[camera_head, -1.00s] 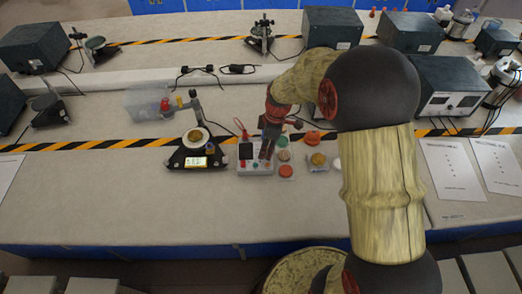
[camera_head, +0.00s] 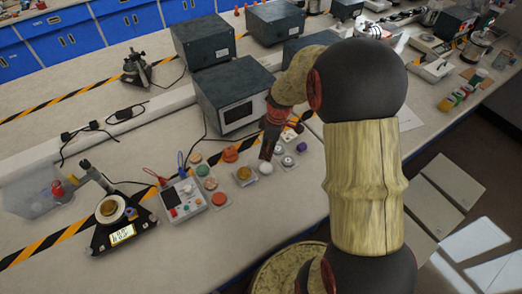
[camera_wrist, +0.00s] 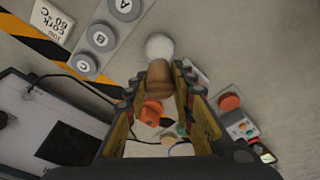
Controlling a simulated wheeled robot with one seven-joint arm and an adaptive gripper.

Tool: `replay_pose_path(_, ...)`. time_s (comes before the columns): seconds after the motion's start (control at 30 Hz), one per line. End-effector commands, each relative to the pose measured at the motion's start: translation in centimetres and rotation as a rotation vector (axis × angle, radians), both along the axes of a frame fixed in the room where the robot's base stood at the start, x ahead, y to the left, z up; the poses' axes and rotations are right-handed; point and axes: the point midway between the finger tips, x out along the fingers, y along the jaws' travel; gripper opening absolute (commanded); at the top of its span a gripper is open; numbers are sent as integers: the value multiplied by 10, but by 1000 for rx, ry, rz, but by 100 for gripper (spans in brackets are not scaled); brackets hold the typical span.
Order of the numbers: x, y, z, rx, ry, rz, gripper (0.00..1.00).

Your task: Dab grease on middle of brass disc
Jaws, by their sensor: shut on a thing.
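A brass-coloured disc (camera_head: 110,208) sits on a pale round dish on a black stand with a lit display, at the left in the head view. A second brass-coloured disc (camera_head: 244,173) lies on a small grey plate nearer my arm; I cannot tell which one the task names. My gripper (camera_head: 268,152) is above the bench, right of that second disc. In the wrist view my gripper (camera_wrist: 160,98) is shut on a brown blunt-ended thing (camera_wrist: 159,76). A white round thing (camera_wrist: 160,46) shows just past its tip. I cannot make out any grease.
A plate with round pieces marked A, B and C (camera_wrist: 102,37) lies near a "cork 60 °C" card (camera_wrist: 52,18). A meter box (camera_head: 184,200) and coloured discs (camera_head: 230,155) stand left of my gripper. Dark instrument boxes (camera_head: 236,98) stand behind. The front bench strip is clear.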

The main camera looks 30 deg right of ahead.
Motion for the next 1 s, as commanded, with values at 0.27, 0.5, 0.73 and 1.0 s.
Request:
replay_pose_path(0.27,0,0,-16,1,1,0,4)
replay_pose_path(0.5,0,0,-41,1,1,-1,4)
replay_pose_path(0.73,0,0,-58,0,0,-1,4)
replay_pose_path(1.0,0,0,-59,-1,-1,0,4)
